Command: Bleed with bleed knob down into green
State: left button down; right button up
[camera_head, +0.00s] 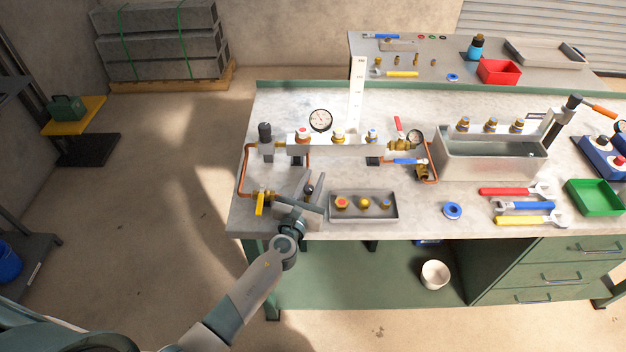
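A small dark knob on a brass fitting (308,191) sits at the front left of the bench, below the manifold; I take it to be the bleed knob. My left gripper (311,180) reaches in from below, its two grey fingers apart on either side of this knob. I cannot tell whether they touch it. A round white gauge (320,120) stands above the manifold (350,145); its needle and any green band are too small to read. My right gripper is not in view.
A grey tray (363,217) with several brass fittings lies close right. A blue tape roll (452,210), wrenches (516,190) and a green bin (594,197) are farther right.

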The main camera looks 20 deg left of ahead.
pick_arm(q)
jog(key=c, duration=2.5)
grip_release()
jog(key=shift+c, duration=0.2)
jog(key=shift+a+n+y, duration=0.15)
jog(key=shift+n+y, duration=0.55)
jog(key=shift+y, duration=0.4)
jog(key=n+y, duration=0.1)
jog(key=y, duration=0.1)
jog(key=n+y+b, duration=0.1)
jog(key=shift+s+a+f+g+y, duration=0.1)
jog(key=shift+a+g+y, duration=0.3)
jog(key=shift+a+n+g+y, duration=0.2)
jog(key=shift+n+g+y, duration=0.1)
jog(key=shift+n+y, duration=0.3)
jog(key=o, duration=1)
jog(key=shift+s, duration=0.1)
